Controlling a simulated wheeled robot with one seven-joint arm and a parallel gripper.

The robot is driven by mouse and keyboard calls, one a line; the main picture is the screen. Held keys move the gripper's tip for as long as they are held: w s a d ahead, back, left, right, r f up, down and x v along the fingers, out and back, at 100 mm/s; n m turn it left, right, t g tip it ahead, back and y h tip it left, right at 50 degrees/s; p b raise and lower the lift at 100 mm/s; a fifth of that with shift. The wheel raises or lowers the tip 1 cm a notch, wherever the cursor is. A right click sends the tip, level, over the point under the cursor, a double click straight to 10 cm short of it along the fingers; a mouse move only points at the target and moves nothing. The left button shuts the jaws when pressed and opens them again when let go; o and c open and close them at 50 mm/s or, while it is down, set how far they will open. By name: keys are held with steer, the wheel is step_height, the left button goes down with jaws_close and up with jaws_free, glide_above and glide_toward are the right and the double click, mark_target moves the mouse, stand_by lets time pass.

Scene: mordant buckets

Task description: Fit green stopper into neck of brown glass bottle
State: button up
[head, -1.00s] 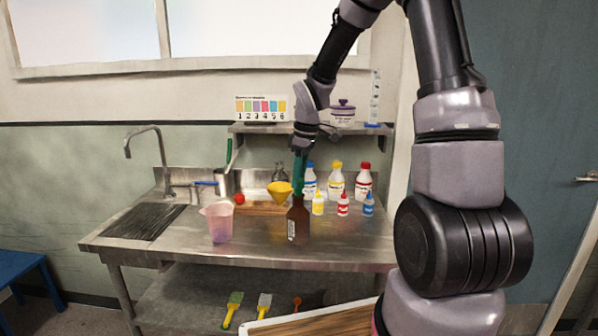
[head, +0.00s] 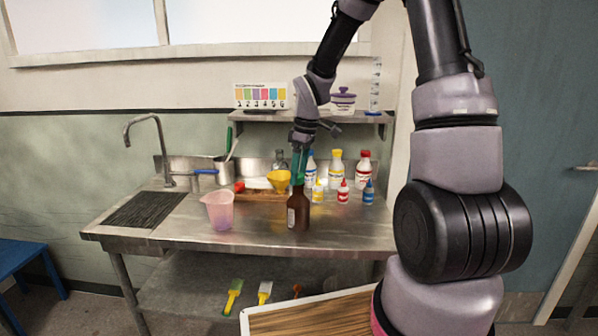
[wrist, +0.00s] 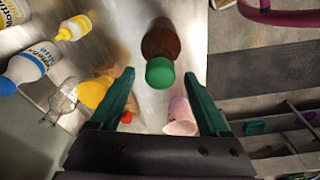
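The brown glass bottle (head: 298,211) stands upright near the front of the steel counter. It also shows in the wrist view (wrist: 160,41). The green stopper (wrist: 160,73) is at the mouth end of the bottle in the wrist view, in line with the neck; how deep it sits I cannot tell. My gripper (head: 299,168) is above the bottle with its fingers pointing down. In the wrist view my gripper (wrist: 160,76) has its teal fingers wide apart, with the stopper between the tips and clear gaps on both sides. In the head view the fingers hide the stopper.
A pink pitcher (head: 218,211) stands left of the bottle. A yellow funnel (head: 279,181) is close behind it. White bottles (head: 336,172) and small dropper bottles (head: 343,193) stand behind and to the right. A wall shelf (head: 270,116) is above. The counter front is mostly clear.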

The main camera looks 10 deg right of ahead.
step_height(320, 180, up, 10)
steer(key=d, duration=0.1)
steer(key=s+d+r+m+t, duration=0.2)
steer(key=s+r+m, duration=0.5)
steer(key=s, duration=0.4)
steer(key=s+d+r+m+t, duration=0.2)
steer(key=s+r+m+t, duration=0.2)
steer(key=s, duration=0.7)
step_height(320, 180, up, 3)
steer(key=m, duration=0.4)
steer(key=shift+d+y, duration=0.3)
